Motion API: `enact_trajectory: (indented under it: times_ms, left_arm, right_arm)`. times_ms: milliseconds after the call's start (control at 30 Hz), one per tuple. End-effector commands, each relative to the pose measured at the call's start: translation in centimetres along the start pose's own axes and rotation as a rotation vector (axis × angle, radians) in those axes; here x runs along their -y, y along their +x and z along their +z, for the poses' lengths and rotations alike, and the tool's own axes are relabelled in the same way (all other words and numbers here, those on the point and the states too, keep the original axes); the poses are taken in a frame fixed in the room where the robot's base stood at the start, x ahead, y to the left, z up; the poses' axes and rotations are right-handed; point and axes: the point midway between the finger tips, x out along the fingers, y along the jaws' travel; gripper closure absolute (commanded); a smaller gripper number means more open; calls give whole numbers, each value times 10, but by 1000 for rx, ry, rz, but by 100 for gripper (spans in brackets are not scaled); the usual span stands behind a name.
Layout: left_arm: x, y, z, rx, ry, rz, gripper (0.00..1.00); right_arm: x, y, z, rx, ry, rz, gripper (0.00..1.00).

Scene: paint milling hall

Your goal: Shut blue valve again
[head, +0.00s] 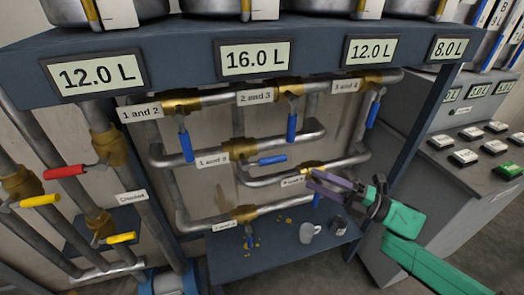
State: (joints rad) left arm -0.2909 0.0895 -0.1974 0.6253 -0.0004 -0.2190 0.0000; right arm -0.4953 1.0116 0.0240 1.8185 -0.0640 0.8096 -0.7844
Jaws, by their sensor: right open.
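Several blue valve handles sit on brass valve bodies in the pipework. The handles under "1 and 2" (185,140), "2 and 3" (292,126) and "3 and 4" (374,109) hang down across their pipes. The handle by "1 and 3" (268,161) lies about level, along its pipe. A lower right handle (316,200) points down, partly hidden behind my right gripper (312,180). The bottom handle (249,240) also points down. My right gripper is open, its purple fingers just below the lower right brass valve body (314,168); I cannot tell whether they touch it. My left gripper is out of view.
Red (64,171) and yellow (40,200) handles are on the left pipes. A grey mug (309,233) and a dark can (338,225) stand on the low shelf (285,255). A button console (455,185) stands at right, beyond the frame's blue post.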

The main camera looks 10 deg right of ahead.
Motion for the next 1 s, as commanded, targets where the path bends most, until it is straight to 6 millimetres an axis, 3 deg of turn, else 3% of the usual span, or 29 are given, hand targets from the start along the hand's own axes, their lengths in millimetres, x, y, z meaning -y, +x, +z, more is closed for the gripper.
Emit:
enact_trajectory:
  times_ms: [267,600,733,967,1000]
  left_arm:
    - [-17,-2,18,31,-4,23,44]
    - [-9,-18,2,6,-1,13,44]
    - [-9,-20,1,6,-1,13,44]
    - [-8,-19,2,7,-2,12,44]
    - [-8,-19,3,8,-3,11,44]
  right_arm:
    - [-2,52,3,5,-1,4,44]
    - [-2,125,4,9,5,2,44]
    - [1,138,3,8,5,-2,44]
    - [2,140,3,8,5,-4,44]
    - [2,140,3,8,5,-4,48]
